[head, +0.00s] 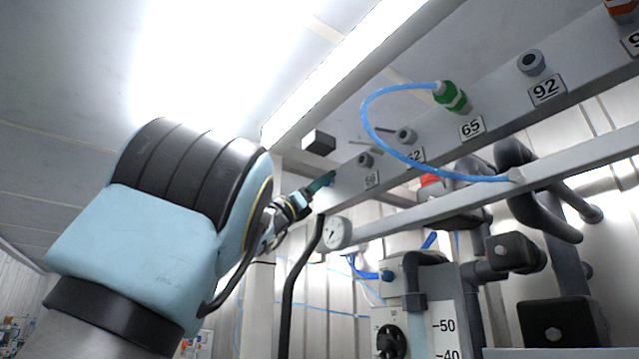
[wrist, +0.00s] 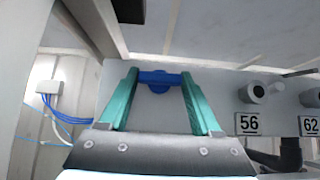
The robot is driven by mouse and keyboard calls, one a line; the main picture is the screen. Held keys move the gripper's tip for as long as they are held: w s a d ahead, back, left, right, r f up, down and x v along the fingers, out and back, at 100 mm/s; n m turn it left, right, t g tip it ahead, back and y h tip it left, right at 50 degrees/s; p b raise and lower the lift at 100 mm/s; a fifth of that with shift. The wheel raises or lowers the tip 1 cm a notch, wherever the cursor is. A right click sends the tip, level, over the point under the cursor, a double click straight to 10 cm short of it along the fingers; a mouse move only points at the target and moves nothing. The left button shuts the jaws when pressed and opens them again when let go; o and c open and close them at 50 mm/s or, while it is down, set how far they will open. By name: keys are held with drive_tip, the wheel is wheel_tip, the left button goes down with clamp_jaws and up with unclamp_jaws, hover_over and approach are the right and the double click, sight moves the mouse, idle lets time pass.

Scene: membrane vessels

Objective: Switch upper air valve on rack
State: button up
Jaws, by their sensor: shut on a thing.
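A blue valve handle (wrist: 157,85), a short horizontal bar with a round hub, sits on the grey rack panel, left of the port marked 56 (wrist: 248,123). In the wrist view my gripper (wrist: 159,78) has its two teal fingers on either side of the handle, shut on it, with the tips at the bar's two ends. In the head view my gripper (head: 321,184) reaches the left end of the rack beam (head: 345,189). The handle is mostly hidden there by the fingers.
Ports run along the beam; a green fitting (head: 452,97) with a blue hose (head: 369,117) is near 65. A black box (head: 319,141) is above. Dark pipes (head: 537,200) fill the right side.

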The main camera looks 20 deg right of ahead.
drive_tip(key=shift+f+n+b, duration=0.1)
drive_tip(key=shift+n+b, duration=0.2)
drive_tip(key=shift+b, duration=0.05)
drive_tip(key=n+t+y, duration=0.3)
drive_tip(key=n+y, duration=0.2)
drive_tip(key=n, duration=0.3)
drive_tip(key=r+n+t+y+b, duration=0.1)
drive_tip(key=n+t+y, duration=0.3)
drive_tip(key=n, duration=0.4)
drive_tip(key=s+n+t+y, duration=0.1)
drive_tip(key=n+t+y, duration=0.2)
drive_tip(key=n+y, duration=0.3)
drive_tip(key=shift+r+n+t, duration=0.2)
drive_tip(key=shift+n+t, duration=0.2)
drive_tip(key=shift+n, duration=1)
drive_tip(key=shift+f+y, duration=0.1)
drive_tip(key=shift+y, duration=0.3)
drive_tip(key=o, duration=1.4)
drive_tip(key=shift+d, duration=0.1)
drive_tip(key=shift+f, duration=0.1)
